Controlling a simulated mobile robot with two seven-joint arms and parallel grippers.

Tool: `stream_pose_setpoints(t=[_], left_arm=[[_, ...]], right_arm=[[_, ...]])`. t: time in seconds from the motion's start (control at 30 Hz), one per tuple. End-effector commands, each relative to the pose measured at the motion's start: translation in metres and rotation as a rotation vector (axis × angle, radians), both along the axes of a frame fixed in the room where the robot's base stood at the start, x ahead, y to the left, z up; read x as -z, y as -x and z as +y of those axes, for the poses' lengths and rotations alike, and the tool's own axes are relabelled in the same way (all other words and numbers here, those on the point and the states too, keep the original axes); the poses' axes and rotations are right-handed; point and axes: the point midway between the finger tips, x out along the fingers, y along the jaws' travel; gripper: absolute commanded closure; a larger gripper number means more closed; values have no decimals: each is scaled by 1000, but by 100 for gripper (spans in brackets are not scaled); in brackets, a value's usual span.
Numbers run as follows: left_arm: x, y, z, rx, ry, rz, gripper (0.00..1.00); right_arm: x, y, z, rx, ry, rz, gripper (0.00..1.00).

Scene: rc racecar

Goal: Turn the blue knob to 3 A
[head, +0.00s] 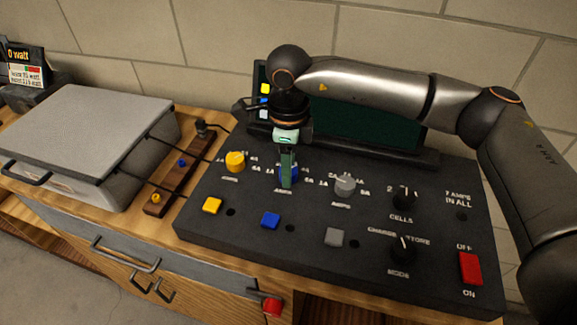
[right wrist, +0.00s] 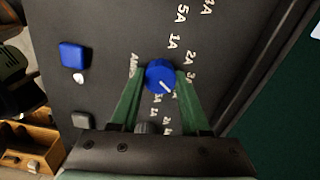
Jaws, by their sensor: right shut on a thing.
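The blue knob (right wrist: 159,72) sits on the dark control panel (head: 215,190). In the right wrist view it is between the two green fingers of my right gripper (right wrist: 163,88), which is shut on it. The knob's white pointer line slants toward the lower right in that view, and the labels 1A, 2A and 3A (right wrist: 190,79) curve around it. Which label the line meets is not clear. In the head view my right gripper (head: 288,182) points down over the knob and hides most of it. My left gripper is not in view.
A yellow knob (head: 235,161) and a grey knob (head: 345,185) flank the blue knob. Yellow, blue (head: 270,220) and grey buttons lie in front. Black dials and a red switch (head: 470,268) are at the right. A grey box (head: 90,130) stands left.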

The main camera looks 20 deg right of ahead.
Motion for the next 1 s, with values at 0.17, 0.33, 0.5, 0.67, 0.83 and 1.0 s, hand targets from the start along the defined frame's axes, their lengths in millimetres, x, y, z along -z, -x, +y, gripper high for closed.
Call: stream_pose_setpoints(t=[0.17,0.33,0.5,0.67,0.83,1.0], left_arm=[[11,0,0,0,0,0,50],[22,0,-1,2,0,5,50],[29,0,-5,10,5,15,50],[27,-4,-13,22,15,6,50],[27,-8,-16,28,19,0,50],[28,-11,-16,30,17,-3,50]], right_arm=[[2,-1,0,-106,0,-2,100],[2,-1,0,-242,0,-3,100],[2,0,0,-377,1,-2,100],[1,-1,0,-486,1,-2,100],[0,-1,0,-572,2,-2,100],[0,-1,0,-624,2,-2,100]])
